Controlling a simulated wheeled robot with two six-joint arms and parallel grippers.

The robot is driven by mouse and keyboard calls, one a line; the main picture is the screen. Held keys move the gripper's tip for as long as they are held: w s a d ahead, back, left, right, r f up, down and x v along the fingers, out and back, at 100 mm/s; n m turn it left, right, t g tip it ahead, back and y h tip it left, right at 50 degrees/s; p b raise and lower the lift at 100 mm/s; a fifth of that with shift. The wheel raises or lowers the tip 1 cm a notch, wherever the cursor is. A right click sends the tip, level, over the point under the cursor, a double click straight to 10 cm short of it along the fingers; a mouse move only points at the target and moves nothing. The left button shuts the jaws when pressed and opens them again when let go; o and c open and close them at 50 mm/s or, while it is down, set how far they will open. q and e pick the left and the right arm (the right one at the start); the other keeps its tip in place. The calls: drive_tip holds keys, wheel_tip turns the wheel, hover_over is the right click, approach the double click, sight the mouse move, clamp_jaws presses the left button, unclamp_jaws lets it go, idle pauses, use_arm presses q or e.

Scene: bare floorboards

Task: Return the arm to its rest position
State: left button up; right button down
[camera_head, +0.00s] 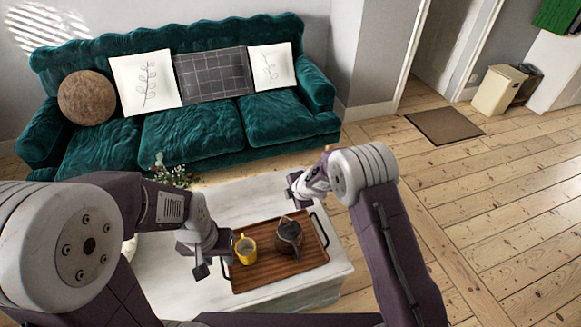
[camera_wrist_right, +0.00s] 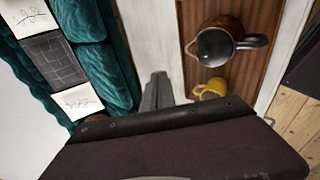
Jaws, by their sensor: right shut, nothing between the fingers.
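My right arm is bent above the right side of the white table (camera_head: 190,290). Its gripper (camera_head: 294,188) is shut and empty, above and behind the tray. In the right wrist view its closed fingers (camera_wrist_right: 157,92) point at the white tabletop, left of the tray. My left gripper (camera_head: 216,258) reaches in from the left, its fingers apart, just left of the yellow mug (camera_head: 245,249). I cannot tell whether it touches the mug. The mug stands upright on the wooden tray (camera_head: 283,276), beside a dark pot (camera_head: 288,236). Both also show in the right wrist view.
A green sofa (camera_head: 190,130) with cushions stands behind the table. A small plant (camera_head: 172,174) is at the table's back edge. Floorboards at right are clear up to a brown doormat (camera_head: 444,125) and a cream bin (camera_head: 498,92).

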drive_tip(key=w+d+r+t, duration=0.1)
drive_tip(key=w+d+r, duration=0.2)
drive_tip(key=r, duration=0.5)
drive_tip(key=s+d+r+m+t+h+p, duration=0.1)
drive_tip(key=s+d+r+m, duration=0.15)
drive_tip(key=d+r, duration=0.25)
drive_tip(key=s+d+r+m+h, duration=0.1)
drive_tip(key=d+r+m, duration=0.3)
drive_tip(key=d, duration=0.1)
drive_tip(key=s+d+m+g+h, duration=0.1)
drive_tip(key=s+d+m, duration=0.25)
drive_tip(key=s, duration=0.35)
drive_tip(key=s+d+m+g+h, duration=0.1)
drive_tip(key=s+d+m, duration=0.2)
drive_tip(key=s+m, duration=0.3)
drive_tip(key=s+f+m+g, duration=0.2)
drive_tip(key=s+m, duration=0.1)
drive_tip(key=s, duration=0.4)
drive_tip(key=s+a+f+m+g, duration=0.1)
drive_tip(key=s+f+m+g, duration=0.2)
drive_tip(key=s, duration=0.4)
drive_tip(key=shift+s+a+m+y+p, duration=0.2)
drive_tip(key=shift+a+m+y+p, duration=0.1)
drive_tip(key=shift+m+y, duration=0.15)
